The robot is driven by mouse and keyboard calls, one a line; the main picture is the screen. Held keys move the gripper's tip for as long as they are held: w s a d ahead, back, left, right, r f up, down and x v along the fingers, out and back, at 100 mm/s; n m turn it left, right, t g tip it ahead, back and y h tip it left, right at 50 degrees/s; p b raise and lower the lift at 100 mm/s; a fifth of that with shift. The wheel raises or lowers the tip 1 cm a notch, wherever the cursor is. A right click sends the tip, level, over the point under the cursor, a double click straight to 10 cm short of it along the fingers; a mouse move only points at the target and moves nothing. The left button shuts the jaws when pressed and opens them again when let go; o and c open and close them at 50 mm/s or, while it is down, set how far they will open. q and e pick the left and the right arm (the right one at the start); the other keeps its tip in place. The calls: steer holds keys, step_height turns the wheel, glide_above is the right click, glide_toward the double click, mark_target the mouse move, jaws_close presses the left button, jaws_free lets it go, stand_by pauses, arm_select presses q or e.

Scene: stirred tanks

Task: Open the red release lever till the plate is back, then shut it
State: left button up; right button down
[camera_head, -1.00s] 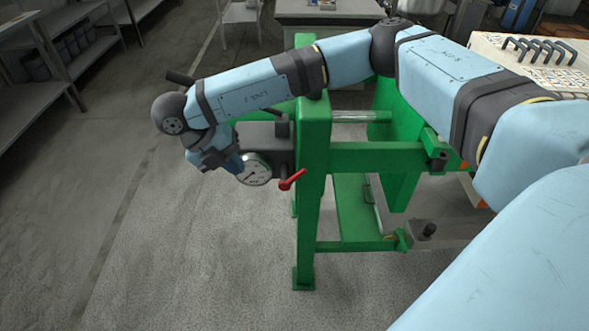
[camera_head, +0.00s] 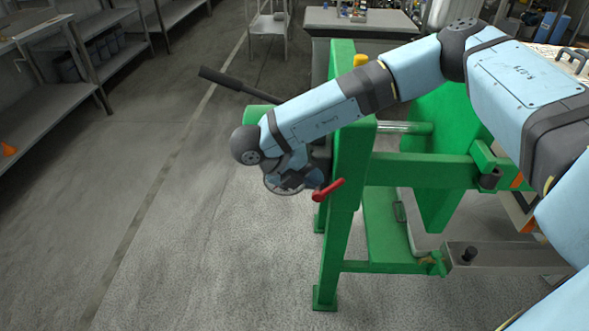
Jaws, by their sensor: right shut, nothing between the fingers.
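The red release lever (camera_head: 329,190) sits low on the front of the green press frame (camera_head: 349,150), its free end pointing up and to the right. My right gripper (camera_head: 312,180) is just left of the lever, shut and empty. I cannot tell whether its fingers touch the lever. A round gauge (camera_head: 276,189) is mostly hidden behind the gripper. A large green plate (camera_head: 428,130) stands inside the frame, partly hidden by my right arm; I cannot tell for sure that it is the task's plate. My left gripper is out of view.
A long dark pump handle (camera_head: 236,83) sticks out to the left above my right forearm. A grey bench (camera_head: 360,20) stands at the back and metal shelves (camera_head: 75,75) on the left. The floor (camera_head: 200,260) left of the press is clear.

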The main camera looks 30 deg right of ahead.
mark_target(335, 186)
steer(key=shift+x, duration=0.9)
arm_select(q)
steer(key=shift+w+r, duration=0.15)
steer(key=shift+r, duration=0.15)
arm_select(e)
steer(key=shift+x, duration=0.85)
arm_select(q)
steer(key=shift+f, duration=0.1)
arm_select(e)
steer(key=shift+s+d+f+y, duration=0.1)
steer(key=shift+d+y, duration=0.05)
steer(key=shift+y, duration=0.25)
steer(key=y, duration=0.1)
steer(key=t+y+b, duration=0.1)
steer(key=d+t+y+b, duration=0.1)
steer(key=shift+s+f+m+y, duration=0.3)
steer(key=shift+s+f, duration=0.05)
steer(key=shift+d+t+y+b, duration=0.15)
steer(key=shift+t+y+b, duration=0.15)
steer(key=shift+t+b, duration=0.15)
steer(key=shift+s+d, duration=0.1)
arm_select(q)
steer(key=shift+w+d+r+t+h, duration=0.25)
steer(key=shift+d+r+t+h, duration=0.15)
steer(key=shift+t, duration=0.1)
arm_select(e)
steer(key=shift+r, duration=0.1)
